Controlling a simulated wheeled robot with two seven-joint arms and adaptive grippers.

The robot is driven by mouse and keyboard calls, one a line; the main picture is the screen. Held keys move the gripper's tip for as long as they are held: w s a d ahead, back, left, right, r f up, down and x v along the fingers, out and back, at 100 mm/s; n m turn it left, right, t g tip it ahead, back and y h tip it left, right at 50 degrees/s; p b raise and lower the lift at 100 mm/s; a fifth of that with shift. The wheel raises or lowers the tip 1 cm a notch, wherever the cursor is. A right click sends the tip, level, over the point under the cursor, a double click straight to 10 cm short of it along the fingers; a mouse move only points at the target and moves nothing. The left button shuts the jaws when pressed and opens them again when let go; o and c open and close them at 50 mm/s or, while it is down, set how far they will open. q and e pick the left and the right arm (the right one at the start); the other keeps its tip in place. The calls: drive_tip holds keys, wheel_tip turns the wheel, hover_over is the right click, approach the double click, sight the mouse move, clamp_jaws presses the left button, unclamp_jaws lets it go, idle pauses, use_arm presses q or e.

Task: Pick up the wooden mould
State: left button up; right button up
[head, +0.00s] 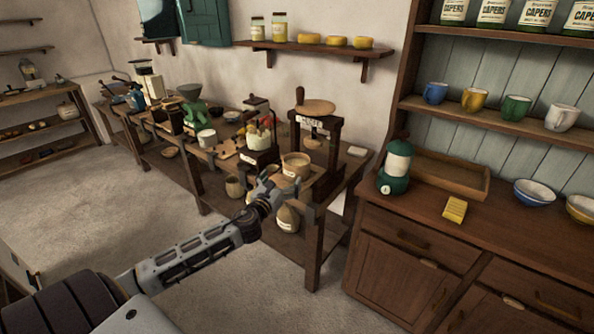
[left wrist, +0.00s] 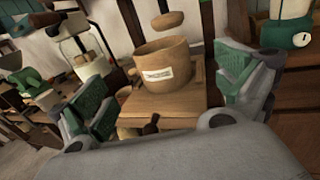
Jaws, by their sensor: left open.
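The wooden mould (head: 296,166), a round tan tub with a pale label, stands upright on the cheese press at the front end of the long wooden table. In the left wrist view the mould (left wrist: 160,66) sits on a square wooden board (left wrist: 165,107), label towards me. My left gripper (head: 267,181) is open, with its green-padded fingers spread to either side of the mould in the wrist view. The fingers appear nearer the camera than the mould, and no contact shows. Nothing is between them up close. My right gripper is out of view.
The press's dark frame (head: 340,150) rises behind the mould, with a round wooden disc (head: 316,106) on top. A second press and a scale crowd the table to the left. Stone floor at left is clear.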

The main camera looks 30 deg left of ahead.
sight(292, 167)
use_arm(q)
drive_tip(key=shift+w+a, duration=0.15)
drive_tip(key=shift+w, duration=0.65)
drive_tip(key=shift+w+a, duration=0.15)
drive_tip(key=shift+w, duration=0.6)
drive_tip(key=shift+w+a, duration=0.25)
drive_tip(key=shift+w, duration=0.9)
drive_tip(key=shift+w+a, duration=0.2)
drive_tip(key=shift+w, duration=1.4)
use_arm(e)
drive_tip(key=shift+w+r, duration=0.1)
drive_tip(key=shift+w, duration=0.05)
use_arm(q)
drive_tip(key=shift+w+a, duration=0.1)
